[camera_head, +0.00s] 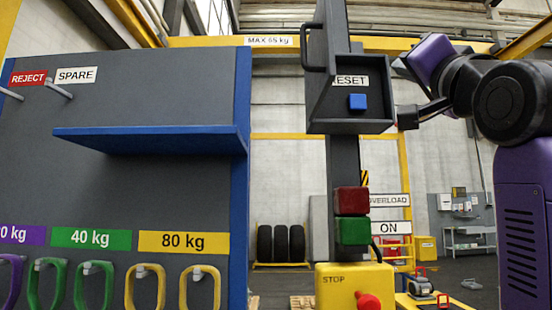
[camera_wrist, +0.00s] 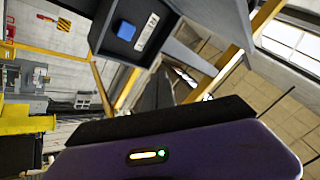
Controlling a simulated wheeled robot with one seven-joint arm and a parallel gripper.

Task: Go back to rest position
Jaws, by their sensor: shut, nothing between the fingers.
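My gripper (camera_head: 410,117) is at the upper right in the head view, just right of the grey RESET box (camera_head: 325,104). It is shut and empty. The box holds a blue button (camera_head: 357,102), and the gripper is apart from that button. In the wrist view the blue button (camera_wrist: 126,30) shows at the top inside its box, beside a white label. A purple part of my own arm with a small light fills the bottom of that view. The fingertips are small and dark in the head view, and I cannot make them out clearly in the wrist view.
Below the box, the post carries a red block (camera_head: 351,200), a green block (camera_head: 353,231) and a yellow STOP box (camera_head: 352,285) with a red knob. A grey board with a blue shelf (camera_head: 150,139) and several coloured rings stands left. Open floor lies behind.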

